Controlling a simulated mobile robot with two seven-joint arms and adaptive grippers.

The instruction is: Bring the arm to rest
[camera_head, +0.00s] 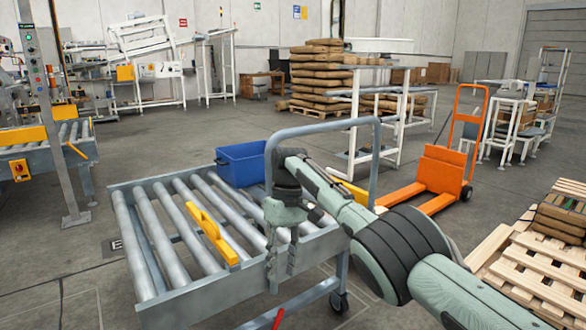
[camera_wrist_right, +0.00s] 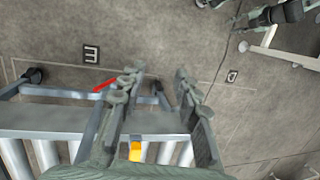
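My right arm (camera_head: 340,205) reaches in from the lower right. Its gripper (camera_head: 282,262) points down at the near side of the roller cart (camera_head: 172,318). In the right wrist view its two fingers (camera_wrist_right: 157,85) stand apart with nothing between them. The cart's edge and rollers show below and behind the fingers there. I cannot tell whether they touch the cart. My left gripper does not show in the head view. A dark grey-green jointed part (camera_wrist_right: 272,16) at the top right of the wrist view may be my left arm; its fingers cannot be made out.
A yellow handle-shaped piece (camera_head: 212,234) lies on the rollers. An orange pallet truck (camera_head: 440,168) and wooden pallets (camera_head: 540,262) are at the right. A conveyor (camera_head: 72,152) stands at the left. Open floor (camera_head: 110,205) lies between it and the cart.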

